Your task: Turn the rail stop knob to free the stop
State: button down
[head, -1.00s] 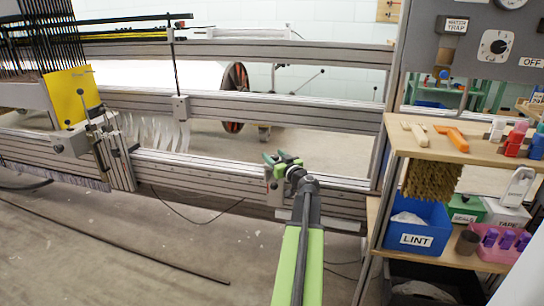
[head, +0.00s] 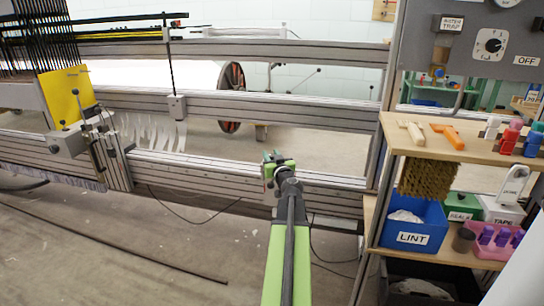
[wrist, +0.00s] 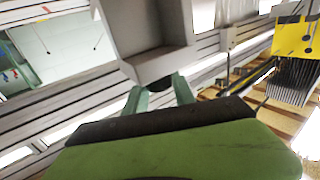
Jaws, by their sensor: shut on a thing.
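The rail stop is a grey block on the lower aluminium rail (head: 215,172), partly hidden behind my gripper (head: 275,158) in the head view. In the wrist view the stop (wrist: 158,62) fills the upper middle as a grey, box-like body. Its dark knob (wrist: 161,82) shows at the stop's lower edge, between the tips of my green fingers (wrist: 160,96). My gripper is shut on the knob. Most of the knob is hidden by the fingers and the stop, so its turn angle cannot be told.
A wooden shelf (head: 400,140) with tools and a blue LINT bin (head: 412,236) stands close on the right. A yellow plate (head: 66,96) and dark warp threads are at the left. A dark rod (head: 110,240) lies on the floor. The floor before the rail is mostly clear.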

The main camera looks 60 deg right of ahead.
jog(key=shift+h, duration=0.3)
jog(key=c, duration=1)
grip_release()
jog(key=shift+c, duration=0.2)
